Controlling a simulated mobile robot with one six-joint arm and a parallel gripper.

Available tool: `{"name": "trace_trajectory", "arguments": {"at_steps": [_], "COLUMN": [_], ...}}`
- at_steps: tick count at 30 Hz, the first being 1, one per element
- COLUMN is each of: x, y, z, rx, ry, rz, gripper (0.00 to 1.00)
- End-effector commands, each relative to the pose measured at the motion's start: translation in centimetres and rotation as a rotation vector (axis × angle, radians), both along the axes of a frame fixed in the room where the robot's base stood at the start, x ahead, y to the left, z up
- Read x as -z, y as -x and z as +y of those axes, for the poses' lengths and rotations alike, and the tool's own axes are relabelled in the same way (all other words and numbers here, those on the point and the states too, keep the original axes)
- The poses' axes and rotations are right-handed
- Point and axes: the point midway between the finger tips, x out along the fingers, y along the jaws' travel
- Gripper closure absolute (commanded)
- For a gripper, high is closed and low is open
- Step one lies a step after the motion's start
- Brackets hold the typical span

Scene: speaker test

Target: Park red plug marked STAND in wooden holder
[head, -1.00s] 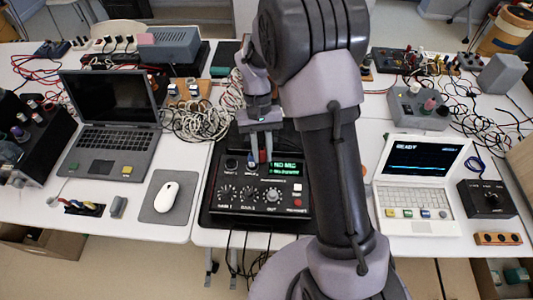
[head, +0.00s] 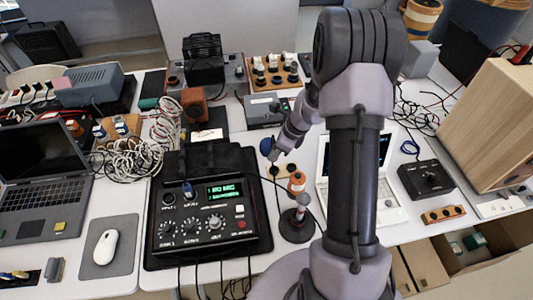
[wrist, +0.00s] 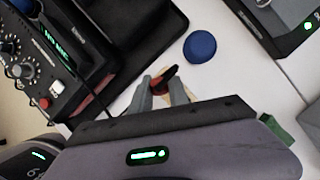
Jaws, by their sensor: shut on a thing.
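My gripper (wrist: 165,95) is shut on a red plug (wrist: 160,82), with a dark part showing at its tip. In the head view my gripper (head: 275,151) hangs just right of the black mixer box, partly hidden by my wrist. A small wooden block with dark holes (head: 289,170) lies close below it, mostly covered. Tan wood also shows between and beside the fingers in the wrist view (wrist: 179,93). The plug is above or at this block; I cannot tell whether they touch. No marking is readable on the plug.
A blue knob-like dome (wrist: 199,46) is close to the fingers. The mixer (head: 207,210) stands left. Another wooden block with holes (head: 444,214) lies at the right front edge, near a black box (head: 426,179).

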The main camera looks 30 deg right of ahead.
Motion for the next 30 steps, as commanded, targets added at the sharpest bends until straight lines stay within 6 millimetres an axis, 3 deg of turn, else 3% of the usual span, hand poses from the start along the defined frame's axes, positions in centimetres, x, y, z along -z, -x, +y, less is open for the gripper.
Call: {"name": "trace_trajectory", "arguments": {"at_steps": [21, 30], "x": [6.0, 6.2], "y": [0.0, 0.0], "z": [0.1, 0.1], "rx": [-0.006, -0.007], "ry": [0.000, 0.001], "rz": [0.000, -0.001], "gripper": [1.00, 1.00]}}
